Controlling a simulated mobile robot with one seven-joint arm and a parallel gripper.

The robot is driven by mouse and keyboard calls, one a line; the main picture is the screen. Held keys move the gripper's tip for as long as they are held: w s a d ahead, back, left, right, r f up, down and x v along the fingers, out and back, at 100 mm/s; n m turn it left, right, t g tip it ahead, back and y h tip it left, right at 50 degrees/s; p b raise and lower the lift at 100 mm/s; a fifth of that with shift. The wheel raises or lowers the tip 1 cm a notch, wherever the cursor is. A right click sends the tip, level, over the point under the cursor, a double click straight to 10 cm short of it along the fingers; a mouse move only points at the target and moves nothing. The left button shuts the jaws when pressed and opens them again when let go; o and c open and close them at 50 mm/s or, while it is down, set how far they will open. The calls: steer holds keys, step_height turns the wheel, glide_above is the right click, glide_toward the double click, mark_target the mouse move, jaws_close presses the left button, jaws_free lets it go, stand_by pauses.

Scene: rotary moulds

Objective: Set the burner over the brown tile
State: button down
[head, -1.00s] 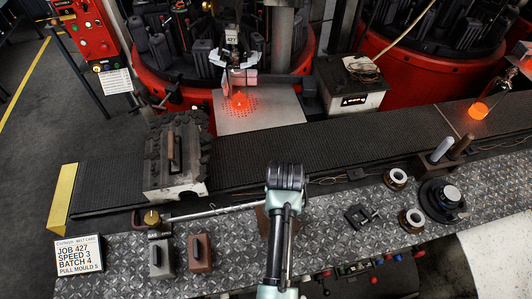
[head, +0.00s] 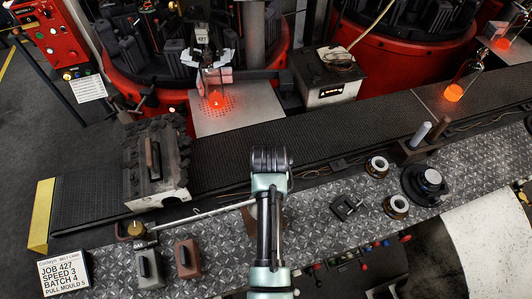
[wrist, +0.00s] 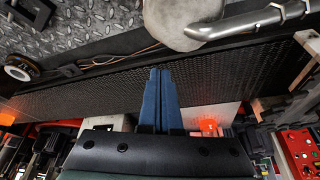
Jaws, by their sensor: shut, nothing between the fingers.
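The burner (head: 205,212) looks like a thin metal pipe with a brass knob (head: 136,229) at its left end; it lies on the metal bench, its right end passing behind my arm. A pipe also shows close up at the top of the wrist view (wrist: 245,22), beside a blurred pale rounded thing. A brown block (head: 188,258), possibly the brown tile, sits on the bench beside a similar grey one. Another brown piece is partly hidden behind my arm. My gripper (wrist: 161,72) is shut and empty, apart from the pipe in the picture; my arm hides it in the head view.
A dark conveyor belt (head: 290,145) runs behind the bench. A mould block (head: 158,165) stands on its left end. Glowing glass (head: 216,99) stands on a plate beyond. Ring-shaped parts (head: 396,206) and a black clamp occupy the bench's right. A sign stands at left.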

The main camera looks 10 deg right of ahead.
steer(key=b+v, duration=0.1)
steer(key=v, duration=0.9)
steer(key=shift+w+b, duration=0.3)
steer(key=shift+w, duration=0.05)
steer(key=shift+a, duration=0.1)
